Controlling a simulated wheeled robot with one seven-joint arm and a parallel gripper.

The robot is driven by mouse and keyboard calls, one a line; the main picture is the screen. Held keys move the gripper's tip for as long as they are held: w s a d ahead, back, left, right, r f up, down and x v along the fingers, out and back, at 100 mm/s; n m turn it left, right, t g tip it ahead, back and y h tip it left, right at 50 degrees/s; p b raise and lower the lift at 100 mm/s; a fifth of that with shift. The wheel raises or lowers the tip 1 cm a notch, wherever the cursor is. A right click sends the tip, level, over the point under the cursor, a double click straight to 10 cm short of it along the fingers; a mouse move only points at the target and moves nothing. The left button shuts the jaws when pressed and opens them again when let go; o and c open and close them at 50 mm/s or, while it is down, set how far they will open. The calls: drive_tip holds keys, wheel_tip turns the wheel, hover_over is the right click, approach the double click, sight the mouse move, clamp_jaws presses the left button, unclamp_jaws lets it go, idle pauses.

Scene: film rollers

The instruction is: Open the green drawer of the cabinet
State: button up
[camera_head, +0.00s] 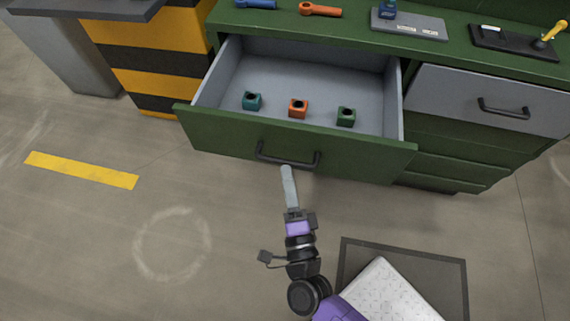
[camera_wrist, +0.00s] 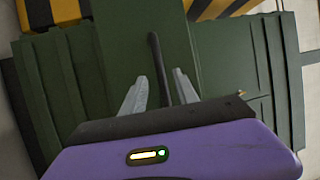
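The green drawer (camera_head: 230,138) of the green cabinet (camera_head: 459,52) stands pulled well out, with its grey inside showing. Its black bar handle (camera_head: 288,160) is on the front panel. My gripper (camera_head: 287,171) is at the handle, just in front of the panel. In the wrist view the two grey fingers of my gripper (camera_wrist: 161,75) are apart, one on each side of the handle (camera_wrist: 154,50), which appears between them. I cannot tell whether either finger touches it. The drawer front (camera_wrist: 115,60) fills the middle of that view.
Inside the drawer lie a teal block (camera_head: 252,101), an orange block (camera_head: 298,107) and a dark green block (camera_head: 346,116). A grey-fronted drawer (camera_head: 450,95) to the right is shut. Tools lie on the cabinet top. The floor left of my arm is clear.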

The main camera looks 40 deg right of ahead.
drive_tip(key=shift+v, duration=1.55)
wheel_tip(320, 180, up, 7)
drive_tip(key=s+a+n+t+y+p, duration=0.25)
drive_tip(key=n+y, duration=0.25)
drive_tip(key=n, duration=0.5)
drive_tip(key=s+d+r+n+g+y+p, duration=0.2)
drive_tip(key=s+r+n+g+y+p, duration=0.2)
drive_tip(key=s+r+n, duration=0.8)
drive_tip(key=s+n+g+p, duration=0.1)
drive_tip(key=s+p, duration=0.1)
drive_tip(key=s, duration=0.1)
drive_tip(key=shift+d+y+p, duration=0.3)
drive_tip(key=shift+p, duration=0.05)
